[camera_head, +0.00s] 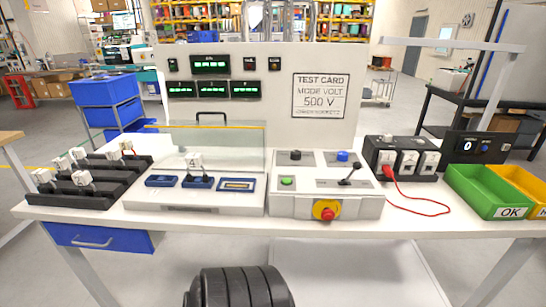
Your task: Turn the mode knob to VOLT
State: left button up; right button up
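A light grey control box (283,205) stands on the white bench, right of centre. On its upper face are a black knob (295,155) and a blue knob (343,156). Their labels and pointer marks are too small to read, so I cannot tell which is the mode knob or where it points. Below them are a green button (287,181) and a black lever (350,174). A red stop button on yellow (326,210) is on the front. The test card (320,95) on the back panel reads "MODE VOLT" and "500 V". Neither of my grippers is in view.
Left of the box is a fixture with a clear shield (220,143). Black racks (85,190) with white parts stand at far left. At right are a black socket block (380,150) with a red cable (425,198), and a green OK bin (487,192).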

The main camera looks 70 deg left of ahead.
aim_at(296, 155)
jog(key=j+u, duration=0.1)
jog(key=u, duration=1.8)
